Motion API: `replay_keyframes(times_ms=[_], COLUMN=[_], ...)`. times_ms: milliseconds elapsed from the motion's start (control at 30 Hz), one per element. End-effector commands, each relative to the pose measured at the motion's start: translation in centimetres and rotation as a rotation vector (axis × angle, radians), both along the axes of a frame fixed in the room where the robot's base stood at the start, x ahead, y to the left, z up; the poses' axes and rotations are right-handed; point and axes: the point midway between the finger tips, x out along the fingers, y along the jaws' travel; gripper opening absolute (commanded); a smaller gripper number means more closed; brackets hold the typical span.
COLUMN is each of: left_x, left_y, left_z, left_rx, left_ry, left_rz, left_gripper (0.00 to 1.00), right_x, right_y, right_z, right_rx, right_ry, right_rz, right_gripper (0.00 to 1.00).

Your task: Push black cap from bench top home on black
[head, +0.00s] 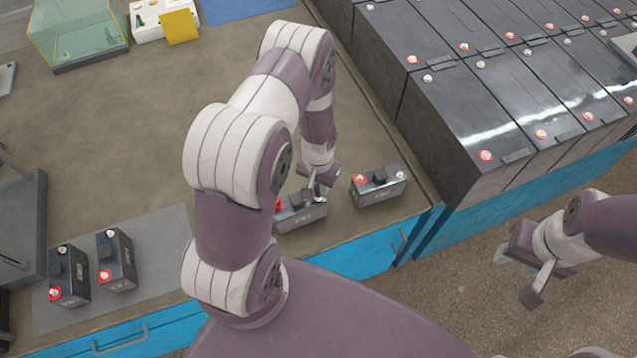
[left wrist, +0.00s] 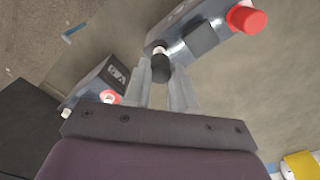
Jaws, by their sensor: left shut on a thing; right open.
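A dark battery (head: 303,214) stands on the bench top near its front edge, with a red cap (head: 278,203) on its left terminal. My left gripper (head: 318,190) is over the battery's right end. In the left wrist view, its fingers are shut on a small black cap (left wrist: 160,68). A bright terminal edge shows right at the cap's end, at the battery's (left wrist: 190,38) other post. The red cap (left wrist: 246,18) shows at the far end. I cannot tell how far the black cap sits on the post. My right gripper (head: 517,274) is open and empty, off the bench over the floor.
A second battery (head: 380,190) stands close on the right, with bare terminals. Two more batteries (head: 117,262) stand on a grey mat (head: 165,240) at the left. Rows of large black batteries (head: 480,110) stand at the right. The bench (head: 130,140) behind my left arm is largely clear.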

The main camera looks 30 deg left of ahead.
Motion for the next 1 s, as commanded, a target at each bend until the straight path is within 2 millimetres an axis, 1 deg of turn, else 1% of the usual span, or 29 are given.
replay_keyframes(times_ms=[500, 833, 1000], left_x=[0.1, 0.0, 0.0], left_y=[-0.1, -0.1, -0.1], left_z=[-0.1, -1.1, -1.2], left_rx=[0.000, 0.000, 0.000], left_ry=[0.000, 0.000, 0.000], left_rz=[0.000, 0.000, 0.000], left_gripper=[0.00, 0.00, 0.00], right_x=[0.0, 0.0, 0.0], right_y=[0.0, 0.0, 0.0], right_z=[0.0, -0.8, -0.9], right_rx=[0.000, 0.000, 0.000], right_ry=[0.000, 0.000, 0.000], right_rz=[0.000, 0.000, 0.000], right_gripper=[0.43, 0.43, 0.43])
